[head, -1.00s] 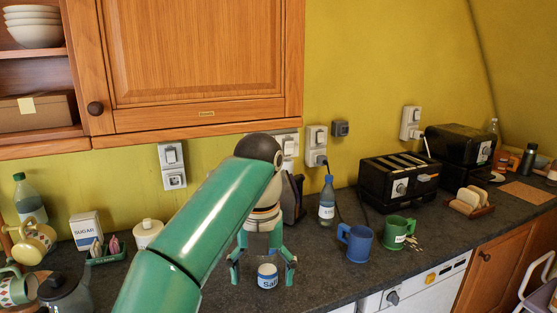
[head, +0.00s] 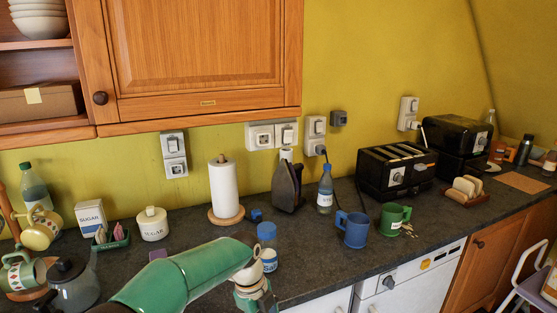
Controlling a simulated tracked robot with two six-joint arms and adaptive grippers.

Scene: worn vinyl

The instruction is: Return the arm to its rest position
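My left arm (head: 175,275) is a green arm coming in from the lower left of the head view. Its gripper (head: 256,300) points down at the bottom edge, in front of the salt jar. The fingers are partly cut off by the frame, so whether they are open or shut is unclear. The salt jar (head: 268,257), with a blue lid and a white label, stands upright on the counter just behind the gripper. My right gripper is not in view.
The dark counter (head: 315,253) holds a paper towel roll (head: 223,190), an iron (head: 287,185), a bottle (head: 325,190), a blue mug (head: 353,229), a green mug (head: 393,219) and a toaster (head: 398,172).

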